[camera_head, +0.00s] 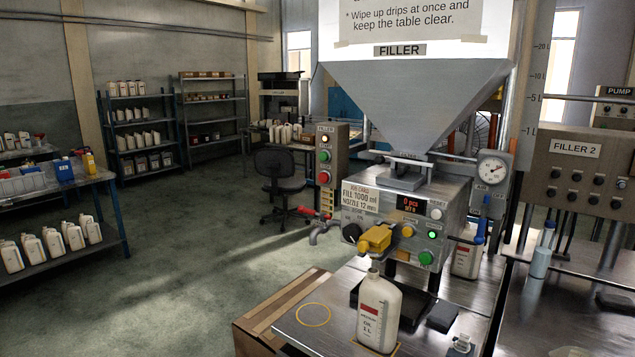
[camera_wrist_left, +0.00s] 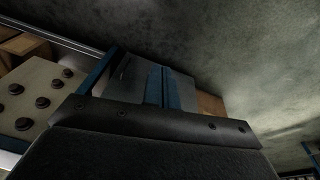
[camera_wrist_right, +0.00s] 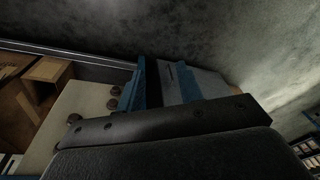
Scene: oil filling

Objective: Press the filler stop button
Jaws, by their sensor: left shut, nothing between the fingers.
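A narrow control box marked FILLER (camera_head: 330,160) stands left of the filling machine in the head view. It has a lamp at the top, a green button (camera_head: 325,156) below it and a red button (camera_head: 324,177) lowest. The filling machine (camera_head: 415,205) has a display, a green lamp and a green knob on its front. A white bottle (camera_head: 378,312) stands on the table below its yellow nozzle part. Neither gripper shows in the head view.
The steel table (camera_head: 330,310) has a yellow ring mark left of the bottle. A small dark block (camera_head: 442,317) lies to its right. A red-handled tap (camera_head: 318,227) sticks out left of the machine. A second panel, FILLER 2 (camera_head: 590,175), stands at the right.

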